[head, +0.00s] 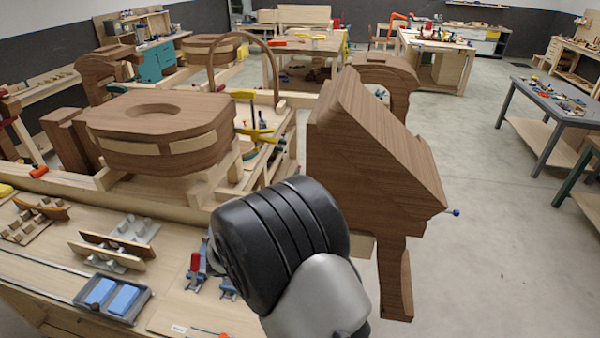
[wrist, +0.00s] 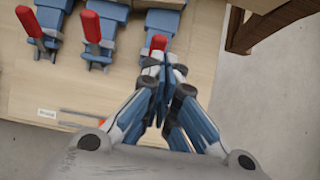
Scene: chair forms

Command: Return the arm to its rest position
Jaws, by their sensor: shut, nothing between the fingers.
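My gripper (wrist: 165,75) shows in the wrist view, with its blue and grey fingers drawn together and nothing between them. It is above the right end of the workbench (wrist: 25,85). A red-handled clamp (wrist: 157,45) is just beyond or below the fingertips; I cannot tell whether they touch. In the head view, my black and silver arm covers part of the bench front, and the gripper itself is hidden.
Red-handled clamps (wrist: 95,35) stand along the bench. A brown wooden chair form (head: 370,160) rises close behind my arm. Another form (head: 165,125) stands at left. A grey tray with blue blocks (head: 112,297) lies on the bench. The floor at right (head: 500,260) is clear.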

